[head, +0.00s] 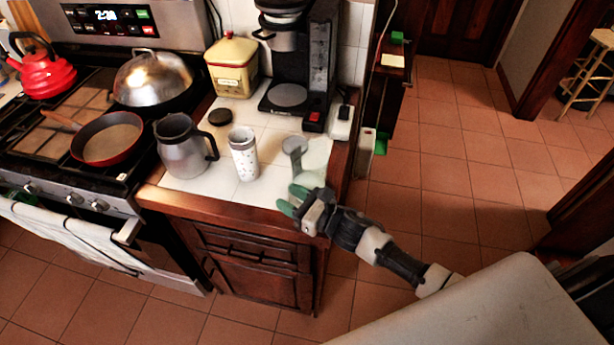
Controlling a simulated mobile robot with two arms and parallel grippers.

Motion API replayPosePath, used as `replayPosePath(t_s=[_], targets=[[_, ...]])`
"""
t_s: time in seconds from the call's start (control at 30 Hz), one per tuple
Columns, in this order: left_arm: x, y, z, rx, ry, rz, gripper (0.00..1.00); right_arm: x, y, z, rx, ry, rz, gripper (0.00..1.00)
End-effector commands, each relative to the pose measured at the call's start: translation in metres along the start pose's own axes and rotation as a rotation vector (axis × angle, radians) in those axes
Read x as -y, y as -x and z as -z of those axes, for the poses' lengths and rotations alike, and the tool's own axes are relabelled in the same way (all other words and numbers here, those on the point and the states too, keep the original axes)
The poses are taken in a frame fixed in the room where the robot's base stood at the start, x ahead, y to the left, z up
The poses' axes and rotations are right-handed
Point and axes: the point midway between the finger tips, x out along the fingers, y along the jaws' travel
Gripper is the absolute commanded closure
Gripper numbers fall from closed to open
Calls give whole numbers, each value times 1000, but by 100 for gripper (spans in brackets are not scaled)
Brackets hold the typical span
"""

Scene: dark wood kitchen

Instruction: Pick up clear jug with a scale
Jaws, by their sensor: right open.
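A pale see-through vessel, which looks like the clear jug (317,153), stands on the white counter top near its right front corner. A grey rounded shape (293,146) shows at its left side. Scale marks are too small to make out. My right gripper (290,199), with green fingertips, is open at the counter's front edge, just in front of the jug. Its fingers point left and nothing shows between them. I cannot tell whether a fingertip touches the jug. My left gripper is not in view.
A white patterned cup (243,155) and a grey jug with a black handle (183,146) stand to the left. A coffee maker (323,65), a yellow canister (232,69) and a dark round lid (220,117) are behind. The stove is far left; open tiled floor lies right.

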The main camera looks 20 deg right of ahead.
Motion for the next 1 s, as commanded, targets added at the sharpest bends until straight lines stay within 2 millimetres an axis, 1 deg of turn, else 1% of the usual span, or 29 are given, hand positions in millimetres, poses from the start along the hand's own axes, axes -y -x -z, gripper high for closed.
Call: replayPosePath(t_s=[0.23, 0.27, 0.5, 0.53, 1.0], targets=[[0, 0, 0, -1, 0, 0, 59, 0, -2, 1, 0, 0, 0, 57], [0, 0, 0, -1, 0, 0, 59, 0, -2, 1, 0, -1, 0, 60], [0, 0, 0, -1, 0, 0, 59, 0, -2, 1, 0, -1, 0, 97], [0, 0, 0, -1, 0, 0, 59, 0, -2, 1, 0, -1, 0, 100], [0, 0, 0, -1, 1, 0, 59, 0, -2, -1, 2, 1, 0, 100]])
